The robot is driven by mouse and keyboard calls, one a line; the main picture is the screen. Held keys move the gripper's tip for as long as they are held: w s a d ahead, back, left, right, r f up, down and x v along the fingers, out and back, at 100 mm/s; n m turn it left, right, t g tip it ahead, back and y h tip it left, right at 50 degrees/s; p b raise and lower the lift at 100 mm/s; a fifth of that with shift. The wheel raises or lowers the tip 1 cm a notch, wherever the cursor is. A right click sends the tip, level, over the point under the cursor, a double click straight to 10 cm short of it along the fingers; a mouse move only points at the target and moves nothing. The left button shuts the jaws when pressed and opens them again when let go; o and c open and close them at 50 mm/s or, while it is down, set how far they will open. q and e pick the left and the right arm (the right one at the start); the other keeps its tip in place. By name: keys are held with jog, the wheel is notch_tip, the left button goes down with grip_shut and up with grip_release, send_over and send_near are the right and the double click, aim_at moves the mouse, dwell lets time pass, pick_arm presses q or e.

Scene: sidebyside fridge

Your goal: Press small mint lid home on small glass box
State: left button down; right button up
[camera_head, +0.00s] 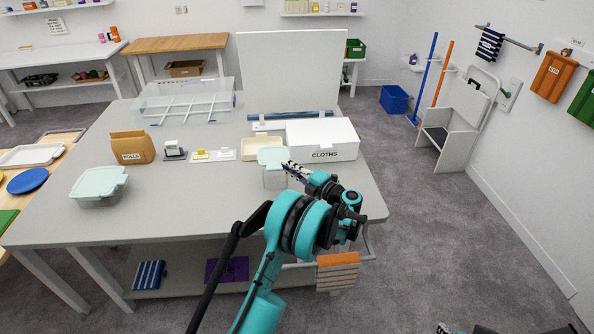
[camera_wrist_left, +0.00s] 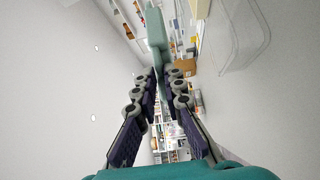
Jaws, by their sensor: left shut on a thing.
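The small mint lid (camera_head: 271,155) is over the small glass box (camera_head: 274,179), near the right front part of the grey table. My left gripper (camera_head: 289,168) is at the lid's right side. In the left wrist view the mint lid (camera_wrist_left: 157,32) shows edge-on between the fingertips, and the gripper is shut on it. I cannot tell whether the lid is seated or slightly above the rim. A part of my right gripper (camera_head: 443,328) shows at the bottom edge; its jaws are not clear.
A white CLOTHS box (camera_head: 323,152) stands close behind my left gripper. A cream container (camera_head: 250,150) is just left of the lid. A larger mint-lidded box (camera_head: 99,184) stands at the left. The table front (camera_head: 190,205) is clear.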

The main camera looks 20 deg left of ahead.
pick_arm(q)
notch_tip(320, 180, down, 6)
jog(key=b, duration=0.5)
jog(key=shift+f, duration=0.1)
jog(key=shift+r, duration=0.3)
jog(key=shift+f, duration=0.8)
dwell(0.8)
jog(key=shift+r, duration=0.15)
jog(key=shift+r, duration=1.4)
jog(key=shift+d, duration=0.1)
